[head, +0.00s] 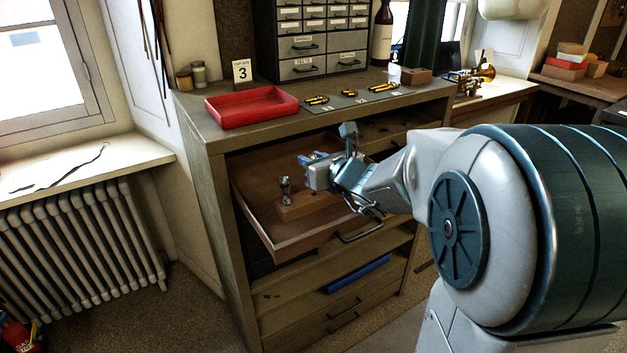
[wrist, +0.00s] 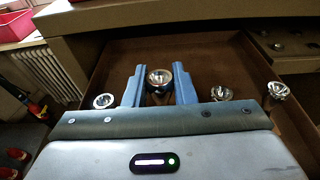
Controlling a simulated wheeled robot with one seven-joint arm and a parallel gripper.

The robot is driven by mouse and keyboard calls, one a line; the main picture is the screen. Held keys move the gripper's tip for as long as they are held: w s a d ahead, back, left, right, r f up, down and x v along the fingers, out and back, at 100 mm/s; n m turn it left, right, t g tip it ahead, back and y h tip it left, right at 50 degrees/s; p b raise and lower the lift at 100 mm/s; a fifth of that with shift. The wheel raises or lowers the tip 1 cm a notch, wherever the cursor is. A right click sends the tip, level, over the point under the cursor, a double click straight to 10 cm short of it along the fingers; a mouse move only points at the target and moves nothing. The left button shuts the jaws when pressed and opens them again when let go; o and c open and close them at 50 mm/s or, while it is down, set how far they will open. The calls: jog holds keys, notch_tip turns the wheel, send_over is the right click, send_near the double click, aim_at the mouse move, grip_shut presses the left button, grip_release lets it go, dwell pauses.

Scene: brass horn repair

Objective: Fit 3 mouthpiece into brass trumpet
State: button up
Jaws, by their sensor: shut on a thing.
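My gripper (head: 310,168) is over the open drawer. In the wrist view its two blue fingers (wrist: 159,88) are shut on a silver mouthpiece (wrist: 160,76), its round cup facing the camera. Three other mouthpieces show there: one at the left (wrist: 104,100), one right of the fingers (wrist: 222,93) and one at the far right (wrist: 277,90). In the head view one mouthpiece (head: 285,188) stands upright in a wooden block (head: 296,211) in the drawer; the held one is hidden. A brass trumpet (head: 487,72) lies on the bench at the back right, partly visible.
The drawer (head: 262,232) is pulled out of the cabinet (head: 215,180). A radiator (head: 90,235) stands left.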

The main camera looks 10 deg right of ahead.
jog(key=shift+f+v, duration=0.8)
jog(key=shift+v, duration=3.2)
notch_tip(320, 180, up, 6)
jog(key=p, duration=0.5)
jog(key=shift+s+d, duration=0.1)
jog(key=shift+d, duration=0.05)
